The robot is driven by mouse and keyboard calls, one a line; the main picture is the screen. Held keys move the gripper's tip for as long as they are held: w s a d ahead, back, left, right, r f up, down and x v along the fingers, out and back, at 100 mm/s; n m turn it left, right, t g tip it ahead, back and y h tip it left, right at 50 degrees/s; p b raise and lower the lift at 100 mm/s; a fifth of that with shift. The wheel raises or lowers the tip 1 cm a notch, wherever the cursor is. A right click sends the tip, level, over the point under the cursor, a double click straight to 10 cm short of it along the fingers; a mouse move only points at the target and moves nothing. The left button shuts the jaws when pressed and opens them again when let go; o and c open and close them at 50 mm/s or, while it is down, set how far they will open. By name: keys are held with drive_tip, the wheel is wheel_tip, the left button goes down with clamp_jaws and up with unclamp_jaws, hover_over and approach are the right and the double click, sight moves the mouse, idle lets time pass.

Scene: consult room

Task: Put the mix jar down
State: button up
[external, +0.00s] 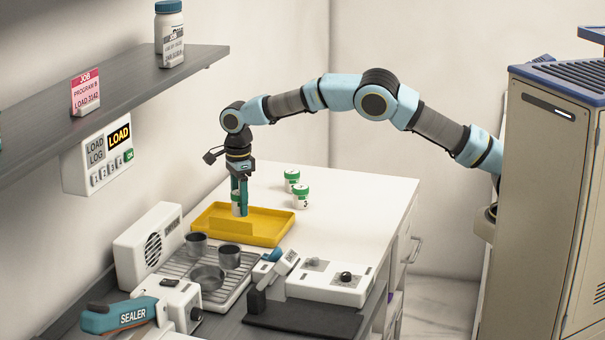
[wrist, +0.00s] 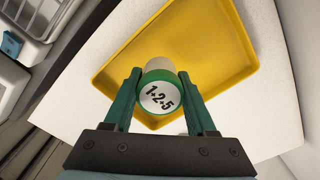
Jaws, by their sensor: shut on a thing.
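My gripper (external: 240,194) points down over the yellow tray (external: 270,239) on the white counter. It is shut on the mix jar (external: 237,210), a small white jar with a green lid.
Two other green-lidded jars (external: 291,180) (external: 301,197) stand on the counter right of the tray. In front are a metal rack with cups (external: 208,276), a dryer (external: 150,238), a sealer (external: 120,316) and a white device (external: 327,283). The tray's right part is empty.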

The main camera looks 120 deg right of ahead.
drive_tip(key=shift+f+p, duration=0.65)
drive_tip(key=shift+f, duration=1.8)
drive_tip(key=o, duration=1.4)
drive_tip(key=shift+f, duration=0.1)
drive_tip(key=shift+c, duration=0.2)
wheel_tip(320, 180, up, 12)
drive_tip(key=b, duration=0.2)
drive_tip(key=shift+b, duration=0.3)
